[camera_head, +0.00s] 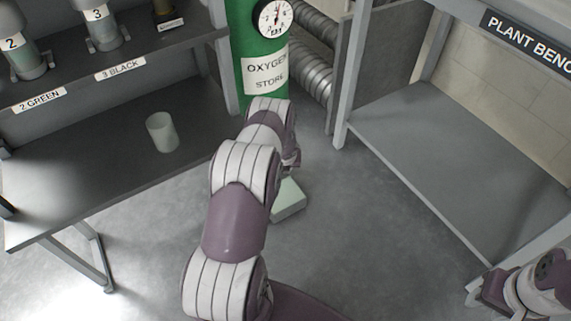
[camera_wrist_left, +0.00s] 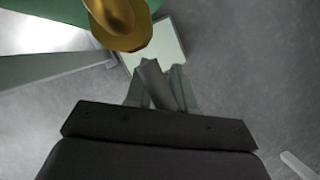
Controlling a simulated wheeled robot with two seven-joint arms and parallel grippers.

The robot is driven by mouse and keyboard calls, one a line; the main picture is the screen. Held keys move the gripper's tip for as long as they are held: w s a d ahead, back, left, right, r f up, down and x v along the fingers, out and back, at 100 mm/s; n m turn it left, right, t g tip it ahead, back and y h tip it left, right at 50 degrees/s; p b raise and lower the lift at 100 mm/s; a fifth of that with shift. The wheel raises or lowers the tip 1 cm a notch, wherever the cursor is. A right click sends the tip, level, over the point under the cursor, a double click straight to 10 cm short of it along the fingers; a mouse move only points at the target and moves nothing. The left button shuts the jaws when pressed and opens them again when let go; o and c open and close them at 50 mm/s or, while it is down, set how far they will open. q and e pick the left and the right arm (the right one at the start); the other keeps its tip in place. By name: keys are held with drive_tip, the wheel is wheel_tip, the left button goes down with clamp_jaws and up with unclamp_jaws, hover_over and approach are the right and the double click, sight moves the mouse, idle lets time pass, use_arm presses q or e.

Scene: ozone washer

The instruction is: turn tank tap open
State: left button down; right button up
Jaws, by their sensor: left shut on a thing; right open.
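The green oxygen tank (camera_head: 246,30) stands at the back centre, with a round gauge (camera_head: 273,17) and an "OXYGEN STORE" label. In the left wrist view a rounded brass part (camera_wrist_left: 122,22), apparently of the tap, juts from the green tank wall (camera_wrist_left: 45,9). My left gripper (camera_wrist_left: 158,82) is shut on a grey bar (camera_wrist_left: 157,84), apparently the tap's lever, just below the brass part. The bar sits tilted between the fingers. In the head view my left arm hides the tap and most of that gripper. My right gripper (camera_head: 503,294) is open, low at the right edge, away from the tank.
A grey shelf rack at left holds numbered canisters (camera_head: 103,30) and, on its lower board (camera_head: 90,185), a pale cup (camera_head: 162,132). The plant bench (camera_head: 440,150) stands at right with a bare top. A pale block (camera_head: 289,199) lies on the floor beside my left arm.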

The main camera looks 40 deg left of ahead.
use_arm(q)
drive_tip(key=c, duration=1)
unclamp_jaws()
drive_tip(key=shift+c, duration=0.2)
drive_tip(key=p+v, duration=0.5)
drive_tip(key=v, duration=0.7)
drive_tip(key=shift+r, duration=0.3)
drive_tip(key=shift+s, duration=0.1)
